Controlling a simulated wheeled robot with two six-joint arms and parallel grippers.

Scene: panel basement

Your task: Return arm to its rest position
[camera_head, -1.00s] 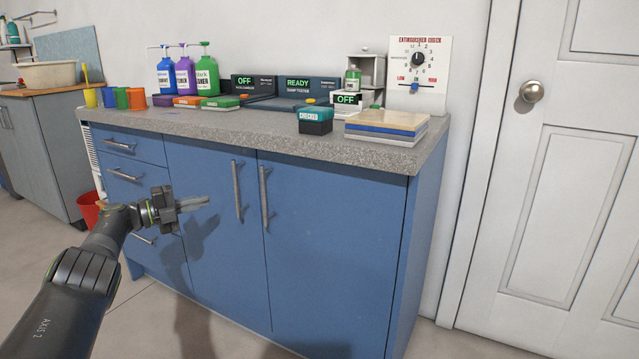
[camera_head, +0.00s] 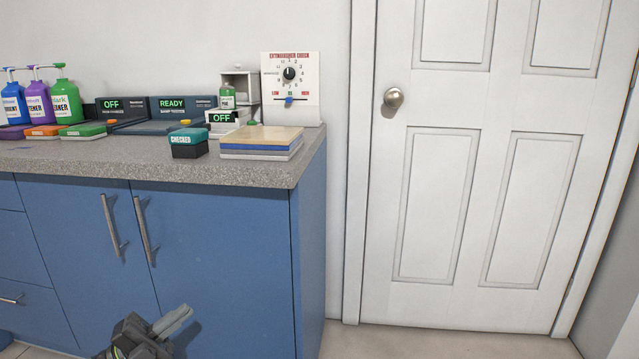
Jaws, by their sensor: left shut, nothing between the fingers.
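My left gripper (camera_head: 174,320) shows at the bottom edge of the head view, in front of the blue cabinet (camera_head: 235,240). Its fingers are together and hold nothing. They point up and to the right, below the cabinet's door handles and apart from the cabinet as far as I can tell. Most of the left arm is out of the picture below. My right gripper is not in view.
The grey counter (camera_head: 240,172) holds pump bottles (camera_head: 64,98), display devices (camera_head: 172,104), a teal box (camera_head: 188,142), stacked boards (camera_head: 260,140) and a dial panel (camera_head: 290,78). A closed white door (camera_head: 460,160) stands to the right. The floor before it is clear.

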